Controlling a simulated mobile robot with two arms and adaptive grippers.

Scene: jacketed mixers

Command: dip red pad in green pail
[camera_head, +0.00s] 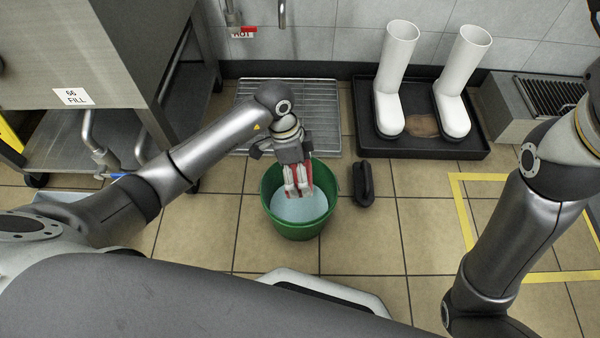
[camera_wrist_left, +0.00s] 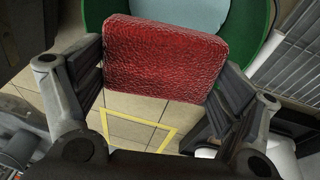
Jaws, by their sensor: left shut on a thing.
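The green pail (camera_head: 300,232) stands on the tiled floor in the middle of the head view, with pale blue liquid (camera_head: 300,207) inside. My left gripper (camera_head: 298,182) points down over the pail and is shut on the red pad (camera_head: 308,172). In the left wrist view the red pad (camera_wrist_left: 165,58) has a rough, bumpy face and sits between both fingers. Behind it show the pail's green rim (camera_wrist_left: 262,22) and the liquid (camera_wrist_left: 190,10). I cannot tell whether the pad's lower edge touches the liquid. My right arm shows at the right, but its gripper is out of view.
A black handled block (camera_head: 363,184) lies on the floor just right of the pail. Behind are a wire floor grate (camera_head: 322,100) and a black tray (camera_head: 455,150) with white boots (camera_head: 396,75). A steel unit (camera_head: 125,50) stands left. Yellow floor tape (camera_head: 462,205) marks an area right.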

